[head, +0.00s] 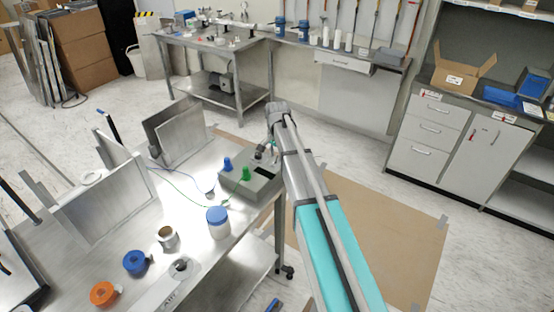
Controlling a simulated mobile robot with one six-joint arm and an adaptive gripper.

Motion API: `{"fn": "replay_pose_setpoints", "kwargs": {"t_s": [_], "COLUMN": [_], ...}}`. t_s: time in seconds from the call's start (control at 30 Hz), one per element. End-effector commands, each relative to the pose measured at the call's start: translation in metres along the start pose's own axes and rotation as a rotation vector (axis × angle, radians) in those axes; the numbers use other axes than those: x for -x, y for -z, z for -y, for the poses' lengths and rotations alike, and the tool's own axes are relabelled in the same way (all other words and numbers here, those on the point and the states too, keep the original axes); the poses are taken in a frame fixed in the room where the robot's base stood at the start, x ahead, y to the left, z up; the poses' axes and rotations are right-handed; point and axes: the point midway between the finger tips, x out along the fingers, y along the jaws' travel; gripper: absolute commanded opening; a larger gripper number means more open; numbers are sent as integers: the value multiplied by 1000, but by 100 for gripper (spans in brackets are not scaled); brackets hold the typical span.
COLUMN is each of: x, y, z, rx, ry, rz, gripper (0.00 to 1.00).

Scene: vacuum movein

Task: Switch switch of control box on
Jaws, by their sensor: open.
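The grey control box (238,190) sits on the right edge of the metal table. It has a blue connector (227,164) and a green connector (246,173) standing on top, and a dark patch on its upper face. I cannot make out its switch clearly. My arm reaches in from the lower right, with its wrist just behind the box. My gripper (264,152) is small in view, open, over or just behind the box's far side. Its fingers are hard to make out, and I cannot tell whether they touch the box.
A white jar with a blue lid (218,222), a metal cup (167,237), and blue (136,262) and orange (104,293) rolls stand on the metal table (120,232). Thin cables lie left of the box. Upright metal plates stand at the back left.

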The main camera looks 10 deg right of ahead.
Motion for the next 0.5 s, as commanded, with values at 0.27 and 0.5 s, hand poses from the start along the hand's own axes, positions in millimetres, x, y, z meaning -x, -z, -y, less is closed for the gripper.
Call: {"fn": "replay_pose_setpoints", "kwargs": {"t_s": [0.27,0.5], "x": [-4,-4], "y": [0,0], "z": [0,0], "rx": [0,0], "ry": [0,0], "rz": [0,0], "gripper": [49,42]}}
